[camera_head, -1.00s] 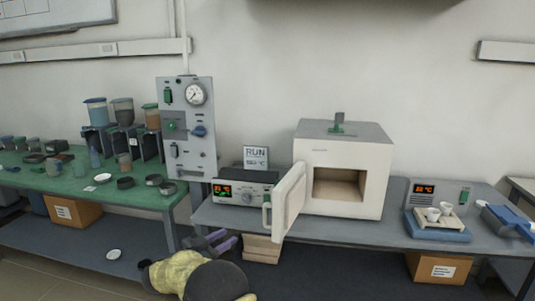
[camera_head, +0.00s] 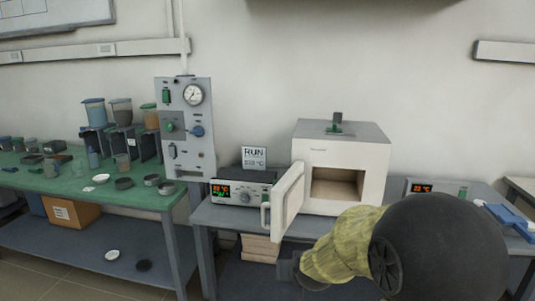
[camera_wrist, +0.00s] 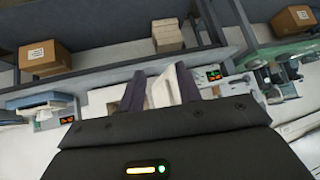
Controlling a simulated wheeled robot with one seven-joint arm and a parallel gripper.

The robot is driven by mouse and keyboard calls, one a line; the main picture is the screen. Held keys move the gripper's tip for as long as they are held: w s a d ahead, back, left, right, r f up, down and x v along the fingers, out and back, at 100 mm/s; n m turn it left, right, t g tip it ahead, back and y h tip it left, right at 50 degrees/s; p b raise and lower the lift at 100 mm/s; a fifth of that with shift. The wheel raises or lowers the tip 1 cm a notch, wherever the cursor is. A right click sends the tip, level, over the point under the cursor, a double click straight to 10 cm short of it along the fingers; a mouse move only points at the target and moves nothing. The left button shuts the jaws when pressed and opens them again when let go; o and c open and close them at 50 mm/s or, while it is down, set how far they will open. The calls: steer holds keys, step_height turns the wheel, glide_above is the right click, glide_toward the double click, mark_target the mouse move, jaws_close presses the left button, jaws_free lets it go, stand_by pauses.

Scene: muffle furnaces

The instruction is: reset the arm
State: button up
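My gripper (camera_wrist: 160,80) shows in the wrist view with two dark purple fingers spread apart and nothing held between them. The white furnace door shows in the gap, behind the fingers. In the head view my arm crosses the lower right, in front of the bench, and its fingers cannot be made out. The white muffle furnace (camera_head: 345,150) stands on the grey bench with its chamber (camera_head: 338,183) empty as far as I see. Its door (camera_head: 287,199) is swung open to the left.
A controller (camera_head: 241,190) and a RUN sign (camera_head: 254,157) stand left of the furnace. A gauge panel (camera_head: 185,130) rises behind. The green table (camera_head: 85,186) holds jars and dishes. My arm hides the bench between.

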steer(key=s+d+f+g, duration=0.2)
steer(key=s+d, duration=0.1)
steer(key=s, duration=0.3)
steer(key=s+d+f+g+h, duration=0.1)
steer(key=s+d+g, duration=0.15)
steer(key=s, duration=0.45)
steer(key=s+d+f+g, duration=0.2)
steer(key=s+d, duration=0.1)
steer(key=s, duration=0.3)
steer(key=w+p+v, duration=0.1)
steer(key=p+v, duration=0.8)
steer(key=w+p+v, duration=0.2)
steer(key=p+v, duration=0.7)
steer(key=shift+a+r, duration=0.2)
steer(key=shift+r, duration=0.35)
steer(key=shift+w, duration=0.15)
